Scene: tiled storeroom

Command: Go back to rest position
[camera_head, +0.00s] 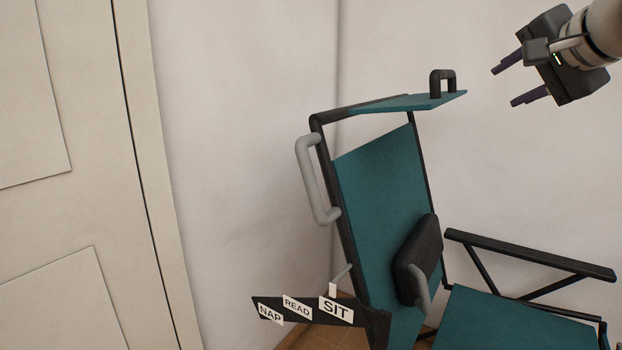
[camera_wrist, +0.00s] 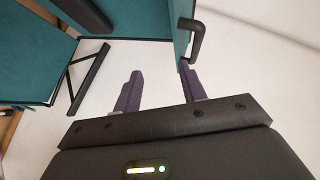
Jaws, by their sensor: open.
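My gripper (camera_head: 504,81) is at the upper right of the head view, with its two purple fingers spread apart and nothing between them. It is in the air, to the right of the black handle (camera_head: 442,82) on top of the chair's teal flap (camera_head: 410,103). In the wrist view the open fingers (camera_wrist: 160,92) point toward the chair, and the black handle (camera_wrist: 197,40) shows just beyond the right finger. The fingers appear apart from the handle.
A teal reclining chair (camera_head: 375,190) has a grey side handle (camera_head: 312,180), a dark cushion (camera_head: 420,258) and a black armrest (camera_head: 530,254). A NAP, READ, SIT label plate (camera_head: 303,309) sits low on its left. A pale door (camera_head: 70,200) is at left; white walls stand behind.

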